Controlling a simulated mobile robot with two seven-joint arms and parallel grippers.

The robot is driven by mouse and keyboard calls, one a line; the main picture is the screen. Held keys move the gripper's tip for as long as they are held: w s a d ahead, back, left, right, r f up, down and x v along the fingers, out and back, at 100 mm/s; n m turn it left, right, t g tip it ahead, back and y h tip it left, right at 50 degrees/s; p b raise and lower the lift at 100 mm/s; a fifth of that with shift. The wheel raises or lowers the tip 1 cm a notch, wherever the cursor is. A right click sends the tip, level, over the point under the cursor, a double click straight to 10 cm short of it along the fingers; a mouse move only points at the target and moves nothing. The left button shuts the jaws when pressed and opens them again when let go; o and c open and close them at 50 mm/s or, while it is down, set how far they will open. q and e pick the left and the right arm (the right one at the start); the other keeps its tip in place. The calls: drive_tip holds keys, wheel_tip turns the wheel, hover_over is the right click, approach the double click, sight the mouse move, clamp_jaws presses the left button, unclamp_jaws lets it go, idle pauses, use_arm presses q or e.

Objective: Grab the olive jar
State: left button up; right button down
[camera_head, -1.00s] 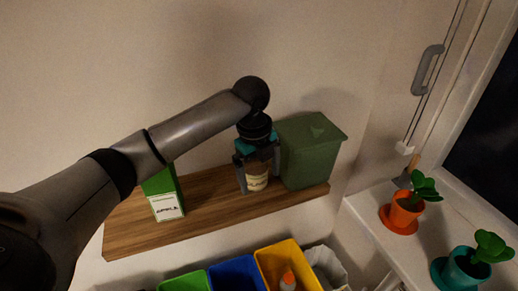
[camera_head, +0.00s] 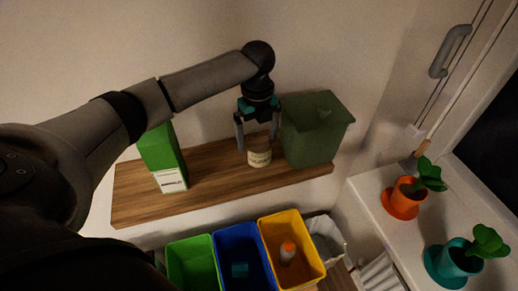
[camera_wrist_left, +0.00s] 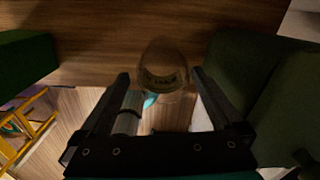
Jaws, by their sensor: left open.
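The olive jar (camera_head: 259,158), a small glass jar with a pale label, stands upright on the wooden shelf (camera_head: 215,185) just left of the dark green bin (camera_head: 316,135). My left gripper (camera_head: 257,143) is open above the jar, with one finger on each side of its upper part. In the left wrist view the jar (camera_wrist_left: 163,72) appears between and slightly beyond the open fingertips (camera_wrist_left: 160,76). I cannot tell whether a finger touches it. My right gripper is not in view.
A green and white carton (camera_head: 162,160) stands left on the shelf. Below are green (camera_head: 192,245), blue (camera_head: 222,232) and yellow (camera_head: 305,235) bins. Orange (camera_head: 402,200) and teal (camera_head: 447,265) plant pots stand on the sill at right. The shelf between carton and jar is clear.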

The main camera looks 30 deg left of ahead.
use_arm(q)
drive_tip(key=f, duration=0.5)
drive_tip(key=shift+w+f, duration=0.2)
drive_tip(key=shift+f, duration=0.1)
drive_tip(key=shift+r, duration=0.1)
drive_tip(key=c, duration=1.4)
